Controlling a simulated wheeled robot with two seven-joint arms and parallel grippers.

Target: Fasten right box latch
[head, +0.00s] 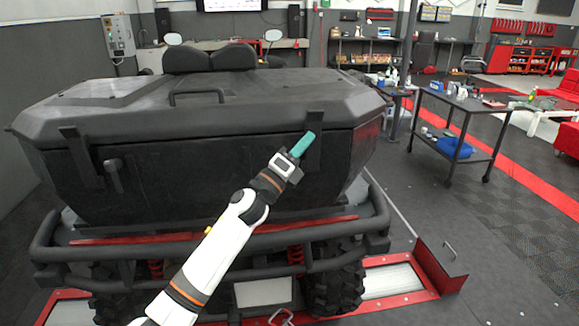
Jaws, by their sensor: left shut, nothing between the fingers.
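The black cargo box (220,170) sits on the rear of a vehicle, with its lid (140,98) down. The right box latch (315,117) is a dark strap at the lid's front edge, right of the middle. My left gripper (303,145) has teal fingers that are shut and empty. Its fingertips are at or just in front of the latch's lower part and partly hide it. I cannot tell whether they touch it or whether the latch is fastened. The left latch (80,156) is at the front left of the box. My right gripper is out of view.
A black handle (197,92) is on the lid. The black bumper bar (140,250) runs below the box. A dark cart (460,112) with tools stands at the right. The floor between cart and vehicle is mostly clear.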

